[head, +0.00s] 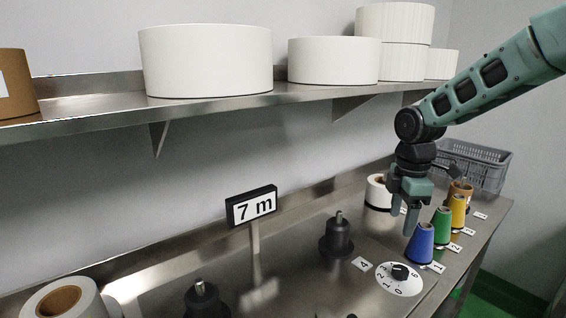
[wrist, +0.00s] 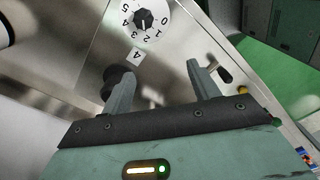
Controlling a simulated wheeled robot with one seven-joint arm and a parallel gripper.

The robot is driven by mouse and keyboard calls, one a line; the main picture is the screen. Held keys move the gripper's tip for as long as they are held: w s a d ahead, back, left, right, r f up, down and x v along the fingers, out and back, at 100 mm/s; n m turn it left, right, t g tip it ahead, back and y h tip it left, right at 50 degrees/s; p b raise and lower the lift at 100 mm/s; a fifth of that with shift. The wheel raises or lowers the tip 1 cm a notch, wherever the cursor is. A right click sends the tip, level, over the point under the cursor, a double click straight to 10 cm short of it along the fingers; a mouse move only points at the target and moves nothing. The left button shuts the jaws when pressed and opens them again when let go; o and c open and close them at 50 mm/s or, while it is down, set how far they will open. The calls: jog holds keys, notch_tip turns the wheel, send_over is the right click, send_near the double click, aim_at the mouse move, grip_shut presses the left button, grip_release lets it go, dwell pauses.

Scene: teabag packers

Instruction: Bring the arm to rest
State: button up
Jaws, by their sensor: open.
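My gripper (head: 405,220) points down over the right part of the steel bench, just behind the blue cone (head: 420,247) in the head view. The arm reaches in from the upper right. Whether a finger touches the blue cone cannot be told from the head view. A numbered dial (head: 399,276) sits in front of the gripper; it also shows in the wrist view (wrist: 145,20).
Green (head: 441,226) and yellow (head: 458,212) cones stand beside the blue one. A white roll (head: 377,193), black spindle (head: 337,240) and grey crate (head: 485,165) are close by. The "7 m" sign (head: 252,206) stands left. A steel shelf (head: 200,104) holding rolls hangs above.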

jog(key=s+a+m, duration=0.2)
jog(key=s+a, duration=0.6)
jog(key=a, duration=0.2)
jog(key=s+a+f+m+b, duration=0.1)
jog(key=s+a+m, duration=0.2)
jog(key=s, duration=0.8)
jog(key=s+a+f+m+b, duration=0.1)
jog(key=s+a+m, duration=0.2)
jog(key=s, duration=0.8)
jog(key=shift+s+a+f+m+y, duration=0.2)
jog(key=shift+s+f+m+y, duration=0.1)
jog(key=shift+m, duration=0.2)
